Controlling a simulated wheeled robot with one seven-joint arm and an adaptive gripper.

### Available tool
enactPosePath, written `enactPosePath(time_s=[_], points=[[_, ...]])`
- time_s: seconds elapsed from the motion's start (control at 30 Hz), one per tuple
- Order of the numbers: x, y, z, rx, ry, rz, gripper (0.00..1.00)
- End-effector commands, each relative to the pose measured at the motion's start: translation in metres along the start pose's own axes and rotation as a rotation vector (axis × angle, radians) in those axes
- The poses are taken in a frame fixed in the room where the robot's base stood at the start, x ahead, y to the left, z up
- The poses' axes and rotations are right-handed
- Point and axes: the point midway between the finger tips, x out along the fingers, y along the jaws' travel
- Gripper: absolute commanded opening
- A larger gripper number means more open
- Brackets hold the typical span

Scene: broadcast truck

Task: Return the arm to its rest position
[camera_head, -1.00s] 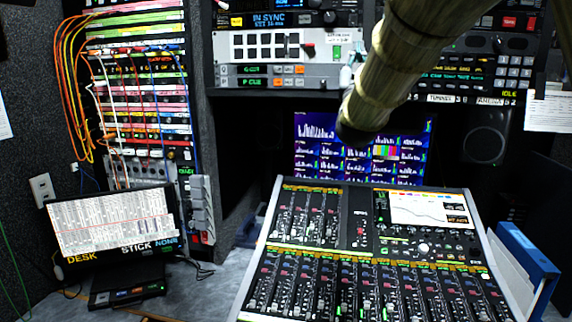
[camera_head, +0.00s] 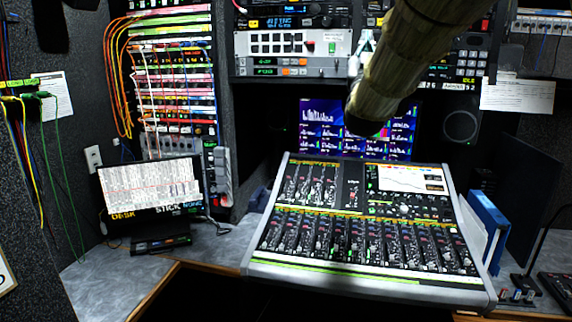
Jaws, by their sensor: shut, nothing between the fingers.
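One of my arm's links (camera_head: 395,65) comes down from the top of the view, right of centre. It is pale and mottled, and tilts down and to the left. Its dark lower end (camera_head: 366,126) shows in front of the monitor with blue graphs (camera_head: 320,120), above the mixing console (camera_head: 345,190). I cannot make out any gripper fingers. The arm hides part of the rack and the monitor behind it.
The console with many faders fills the middle of the grey desk (camera_head: 95,285). A small screen (camera_head: 150,185) stands to its left, below a patch rack with orange cables (camera_head: 120,75). A blue binder (camera_head: 490,222) stands at its right. Dark open space lies below the desk edge.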

Motion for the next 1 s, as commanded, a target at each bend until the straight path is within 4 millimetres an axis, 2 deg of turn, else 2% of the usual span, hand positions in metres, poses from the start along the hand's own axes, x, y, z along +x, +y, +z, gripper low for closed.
enactPosePath(time_s=[0.37,0.57,0.67,0.87,1.0], points=[[-0.028,0.002,0.059,-0.010,-0.106,-0.020,0.00],[-0.055,0.001,0.107,-0.015,-0.197,-0.037,0.00],[-0.074,0.002,0.138,-0.019,-0.258,-0.048,0.00],[-0.142,0.008,0.224,-0.032,-0.442,-0.079,0.00],[-0.199,0.013,0.281,-0.039,-0.580,-0.101,0.00]])
